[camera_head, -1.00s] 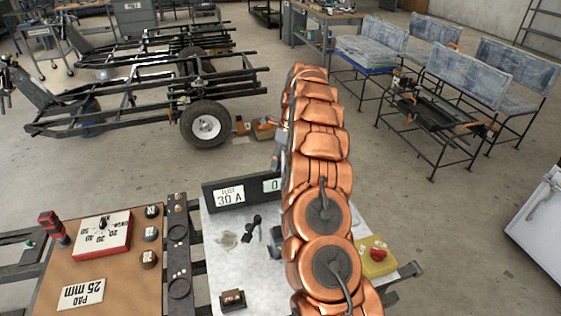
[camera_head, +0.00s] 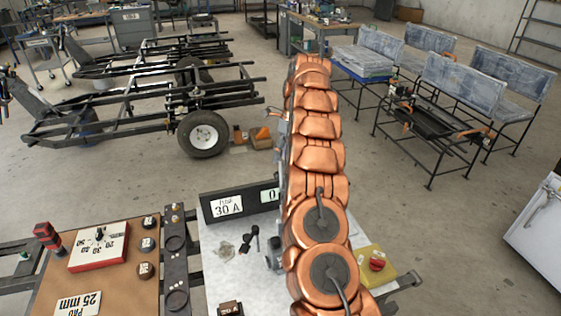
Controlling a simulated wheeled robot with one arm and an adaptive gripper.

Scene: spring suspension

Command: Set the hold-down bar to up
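My copper-coloured arm rises through the middle of the view and covers part of the metal-topped bench (camera_head: 215,270). My gripper cannot be made out; the arm hides its end. I cannot pick out the hold-down bar with certainty. A small grey metal part (camera_head: 274,260) shows at the arm's left edge above the bench, mostly hidden, and I cannot tell what it belongs to. Another grey piece (camera_head: 283,118) sticks out left of the upper arm. Whether anything touches the gripper is hidden.
A black display panel (camera_head: 228,206) reading 30 A stands at the bench's back. A yellow box with a red knob (camera_head: 377,263) is right of my arm. Wheeled black frames (camera_head: 150,95) and benches (camera_head: 460,85) stand behind.

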